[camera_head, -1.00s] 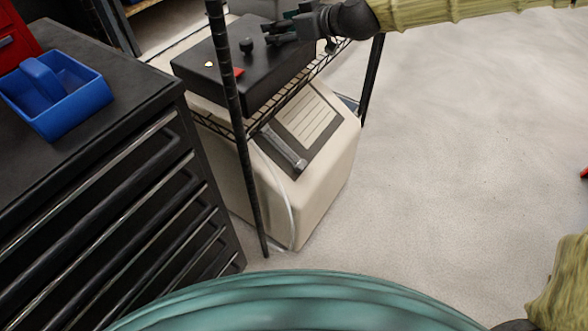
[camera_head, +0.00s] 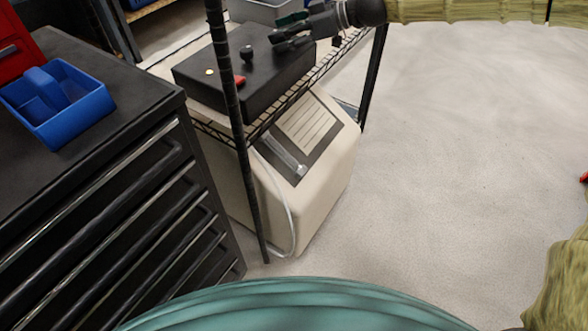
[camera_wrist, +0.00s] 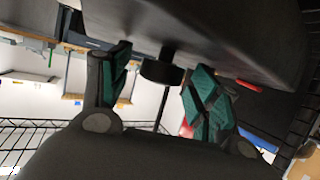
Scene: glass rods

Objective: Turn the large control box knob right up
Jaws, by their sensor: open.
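The black control box (camera_head: 270,84) sits on a wire shelf. On its top are a round black knob (camera_head: 247,54), a red switch (camera_head: 239,80) and a small pale yellow button (camera_head: 209,72). My gripper (camera_head: 274,38) is open above the box, to the right of the knob and apart from it. In the wrist view the black knob (camera_wrist: 161,71) shows between the open green-padded fingers (camera_wrist: 158,84), with the box (camera_wrist: 215,30) above it in the picture. I cannot tell which way the knob is turned.
A beige machine (camera_head: 325,190) stands under the wire shelf (camera_head: 310,85). A blue caddy (camera_head: 82,122) sits on the black drawer cabinet (camera_head: 140,105) at left. Open floor lies at right.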

